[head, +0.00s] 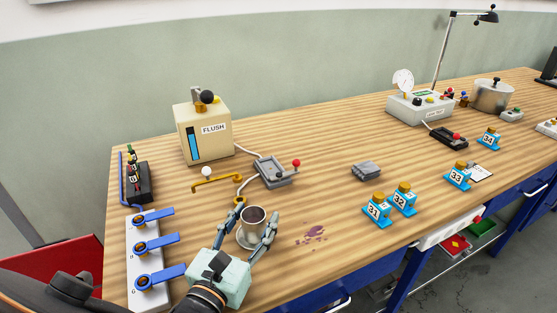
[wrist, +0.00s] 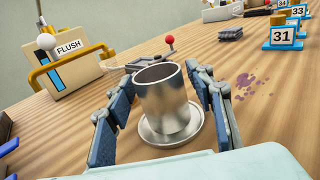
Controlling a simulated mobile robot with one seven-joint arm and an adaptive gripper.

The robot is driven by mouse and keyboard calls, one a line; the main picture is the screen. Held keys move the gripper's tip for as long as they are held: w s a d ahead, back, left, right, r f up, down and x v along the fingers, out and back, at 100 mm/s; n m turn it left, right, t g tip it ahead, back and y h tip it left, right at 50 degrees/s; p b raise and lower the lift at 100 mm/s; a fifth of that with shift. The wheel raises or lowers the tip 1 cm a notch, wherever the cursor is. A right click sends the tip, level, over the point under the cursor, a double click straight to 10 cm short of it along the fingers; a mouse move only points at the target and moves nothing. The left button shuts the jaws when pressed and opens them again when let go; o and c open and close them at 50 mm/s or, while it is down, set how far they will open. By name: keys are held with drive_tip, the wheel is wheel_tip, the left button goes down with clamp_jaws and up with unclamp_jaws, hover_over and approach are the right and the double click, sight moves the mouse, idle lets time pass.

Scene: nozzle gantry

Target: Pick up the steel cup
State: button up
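The steel cup (head: 253,221) stands upright on a small round metal saucer (head: 243,243) near the front left of the wooden bench. In the wrist view the cup (wrist: 165,98) is empty-looking inside and sits in the middle, with its saucer (wrist: 195,137) under it. My gripper (head: 254,224) is open, with one finger on each side of the cup. In the wrist view the fingers (wrist: 165,110) flank the cup, with a visible gap on the left and a smaller one on the right.
A blue-levered valve panel (head: 147,262) lies left of my gripper. Behind are the FLUSH box (head: 204,133), a yellow bar handle (head: 215,183) and a grey joystick box (head: 273,172). A purple stain (head: 313,234) and numbered blue bottles (head: 377,210) are to the right.

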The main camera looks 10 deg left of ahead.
drive_tip(key=c, duration=0.9)
drive_tip(key=shift+r, duration=0.1)
drive_tip(key=shift+c, duration=0.2)
